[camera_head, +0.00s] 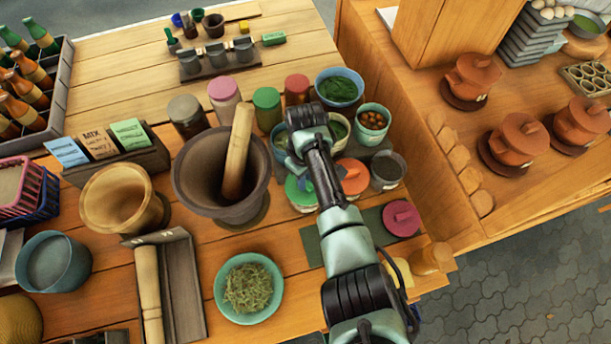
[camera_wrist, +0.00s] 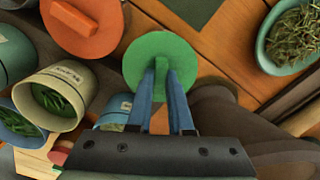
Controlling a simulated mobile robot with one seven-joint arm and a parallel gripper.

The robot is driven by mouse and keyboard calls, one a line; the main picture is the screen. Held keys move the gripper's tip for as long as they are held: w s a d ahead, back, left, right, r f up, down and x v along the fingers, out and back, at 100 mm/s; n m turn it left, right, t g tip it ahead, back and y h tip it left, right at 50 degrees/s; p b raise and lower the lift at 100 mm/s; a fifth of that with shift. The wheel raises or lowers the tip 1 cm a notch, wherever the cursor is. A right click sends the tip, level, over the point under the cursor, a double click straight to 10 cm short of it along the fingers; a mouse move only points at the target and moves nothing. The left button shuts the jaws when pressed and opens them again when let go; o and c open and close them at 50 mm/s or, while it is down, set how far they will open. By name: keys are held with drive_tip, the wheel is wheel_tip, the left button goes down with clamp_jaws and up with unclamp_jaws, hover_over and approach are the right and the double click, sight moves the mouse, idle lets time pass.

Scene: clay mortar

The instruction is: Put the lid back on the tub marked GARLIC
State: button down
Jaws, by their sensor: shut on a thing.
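My gripper (camera_wrist: 161,84) is shut on the upright knob of a round green lid (camera_wrist: 135,62). In the head view the green lid (camera_head: 295,190) sits low at the front left of a group of tubs, over what looks like a pale tub body (camera_head: 305,207). I cannot tell whether the lid rests fully on that tub. My arm hides part of this spot. I cannot read the word GARLIC on any tub. A pink lid (camera_head: 402,217) lies on a dark green mat (camera_head: 372,222) to the right.
An orange-lidded tub (camera_head: 353,174) stands close to the right, with an open grey tub (camera_head: 388,171) beyond it. Open tubs with green contents (camera_wrist: 58,98) stand close by. A large mortar (camera_head: 195,180) with a pestle (camera_head: 237,150) is on the left; a herb bowl (camera_head: 222,290) is in front.

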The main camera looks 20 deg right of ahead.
drive_tip(key=shift+c, duration=1.3)
unclamp_jaws()
drive_tip(key=shift+r+p, duration=3.4)
drive_tip(key=shift+r, duration=0.15)
clamp_jaws()
drive_tip(key=shift+f, duration=0.15)
